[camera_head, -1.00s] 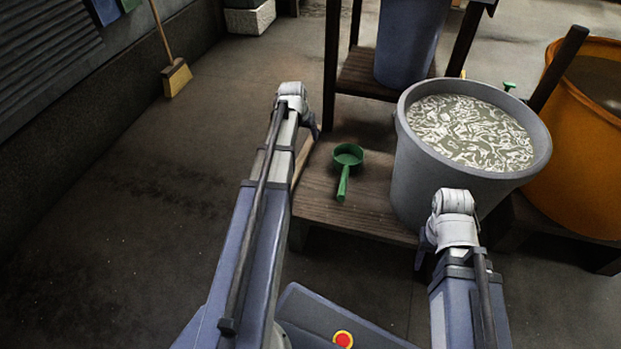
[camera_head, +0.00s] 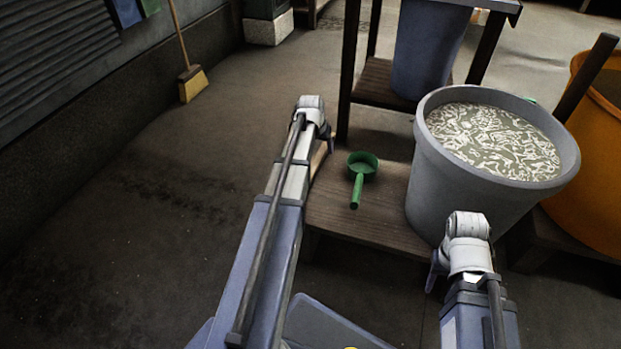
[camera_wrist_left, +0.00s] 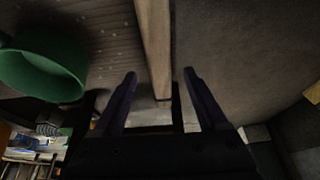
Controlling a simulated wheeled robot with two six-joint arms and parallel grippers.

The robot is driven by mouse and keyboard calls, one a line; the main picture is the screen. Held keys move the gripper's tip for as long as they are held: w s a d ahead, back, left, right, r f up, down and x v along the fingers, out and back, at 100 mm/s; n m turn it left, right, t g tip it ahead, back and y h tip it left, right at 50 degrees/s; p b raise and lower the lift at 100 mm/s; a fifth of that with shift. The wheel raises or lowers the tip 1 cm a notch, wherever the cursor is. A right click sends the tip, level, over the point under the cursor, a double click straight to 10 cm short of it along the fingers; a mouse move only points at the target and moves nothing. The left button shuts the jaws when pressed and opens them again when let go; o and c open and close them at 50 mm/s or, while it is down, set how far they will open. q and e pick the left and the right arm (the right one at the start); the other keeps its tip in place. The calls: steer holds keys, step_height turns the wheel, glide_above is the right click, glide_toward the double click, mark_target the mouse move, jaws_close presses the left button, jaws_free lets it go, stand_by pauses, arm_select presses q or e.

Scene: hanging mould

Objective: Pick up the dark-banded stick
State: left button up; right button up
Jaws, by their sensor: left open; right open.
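A pale wooden stick (camera_wrist_left: 153,40) runs down the middle of the left wrist view, its near end between the fingers of my left gripper (camera_wrist_left: 160,74). A thin dark line shows near that end; I cannot tell if it is a band. The fingers are apart on either side of it and not closed on it. In the head view a short pale piece of the stick (camera_head: 319,158) shows beside my left arm at the left edge of the wooden step. My left gripper (camera_head: 329,142) is mostly hidden there by its wrist. My right gripper (camera_head: 436,272) is open, in front of the grey tub.
A green ladle (camera_head: 361,168) lies on the wooden step (camera_head: 385,215), close right of my left gripper. A grey tub (camera_head: 450,190) of pale strips in liquid stands on the step. An orange tub (camera_head: 590,205) is at right. Floor at left is clear, with a broom (camera_head: 191,85) by the wall.

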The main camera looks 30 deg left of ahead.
mark_target(322, 151)
arm_select(q)
steer(key=b+x, duration=0.2)
steer(key=x, duration=0.1)
steer(key=shift+f, duration=0.2)
steer(key=shift+r, duration=0.1)
jaws_close()
stand_by(0.3)
